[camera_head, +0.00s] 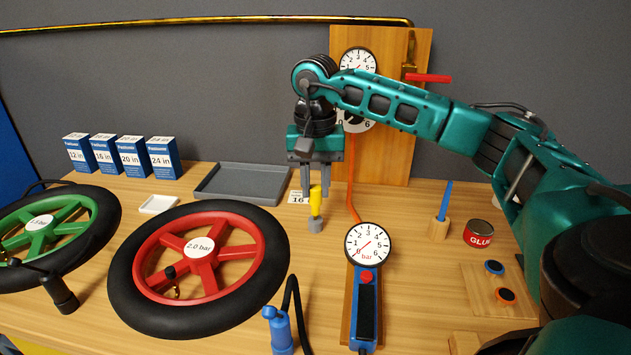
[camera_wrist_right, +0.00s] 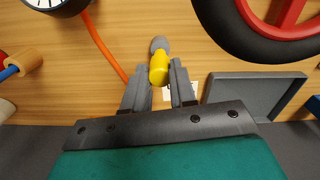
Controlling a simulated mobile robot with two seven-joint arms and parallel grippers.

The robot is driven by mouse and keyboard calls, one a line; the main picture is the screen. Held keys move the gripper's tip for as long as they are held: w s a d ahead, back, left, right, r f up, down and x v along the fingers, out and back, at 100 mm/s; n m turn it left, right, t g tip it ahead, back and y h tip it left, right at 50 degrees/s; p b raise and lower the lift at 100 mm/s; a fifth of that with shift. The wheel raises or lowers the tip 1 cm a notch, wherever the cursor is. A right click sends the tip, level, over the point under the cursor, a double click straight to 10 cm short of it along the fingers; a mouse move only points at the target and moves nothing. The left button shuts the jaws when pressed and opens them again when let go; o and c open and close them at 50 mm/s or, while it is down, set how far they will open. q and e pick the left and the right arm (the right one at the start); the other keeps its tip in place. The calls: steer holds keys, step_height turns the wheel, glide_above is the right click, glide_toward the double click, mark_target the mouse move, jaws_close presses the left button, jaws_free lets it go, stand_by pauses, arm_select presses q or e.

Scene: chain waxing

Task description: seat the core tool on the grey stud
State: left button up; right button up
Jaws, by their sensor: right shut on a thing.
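The yellow core tool (camera_head: 315,200) stands upright between the fingers of my right gripper (camera_head: 316,184), which is shut on it. The tool also shows in the right wrist view (camera_wrist_right: 159,68), between the two finger ends. The grey stud (camera_head: 315,225) is directly under the tool on the table, and it shows just beyond the tool in the wrist view (camera_wrist_right: 159,44). The tool's lower end meets the stud's top in the picture; I cannot tell how deep it sits. My left gripper is not in view.
A red-rimmed wheel (camera_head: 205,260) lies left of the stud, with a grey tray (camera_head: 243,184) behind it. A gauge (camera_head: 367,244) with a blue handle stands at front right. An orange hose (camera_head: 350,185) runs behind it. A wooden block with a blue rod (camera_head: 439,226) stands further right.

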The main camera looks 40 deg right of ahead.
mark_target(315, 188)
steer(key=shift+f+b, duration=0.4)
steer(key=shift+f, duration=0.35)
stand_by(0.4)
steer(key=o, duration=1)
step_height(315, 188, up, 13)
steer(key=p, duration=0.2)
steer(key=shift+a+f, duration=0.1)
stand_by(0.3)
